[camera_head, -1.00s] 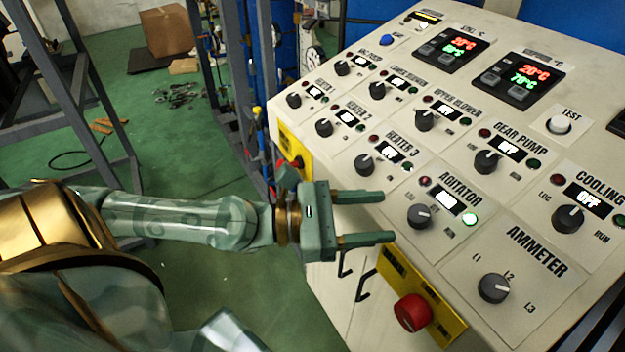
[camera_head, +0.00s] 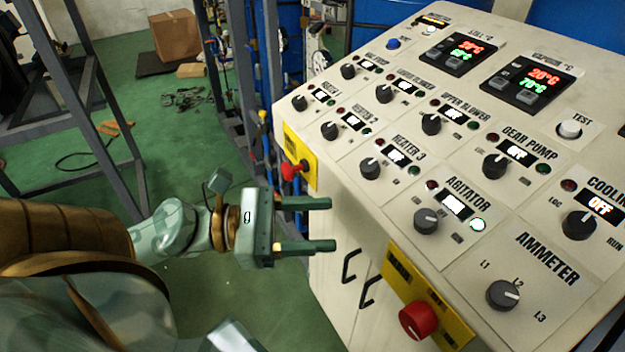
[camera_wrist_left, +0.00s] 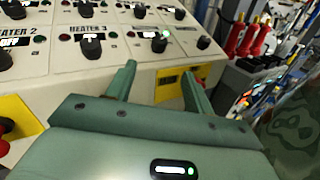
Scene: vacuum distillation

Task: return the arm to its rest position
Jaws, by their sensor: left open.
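My left gripper (camera_head: 318,224) is green, open and empty. In the head view it is left of the control panel (camera_head: 400,215), in front of the cabinet's side and apart from it. In the left wrist view its two fingers (camera_wrist_left: 160,88) point at the panel's front edge with nothing between them. The agitator knob (camera_head: 426,221) has a lit green lamp (camera_head: 478,224) beside it. My right gripper shows in neither view.
A red emergency button (camera_head: 418,319) on a yellow plate juts from the panel's front. A red switch (camera_head: 292,171) sits on the cabinet's side. Black handles (camera_head: 350,266) are on the cabinet doors. A grey metal frame (camera_head: 95,110) stands at left. Green floor between is mostly clear.

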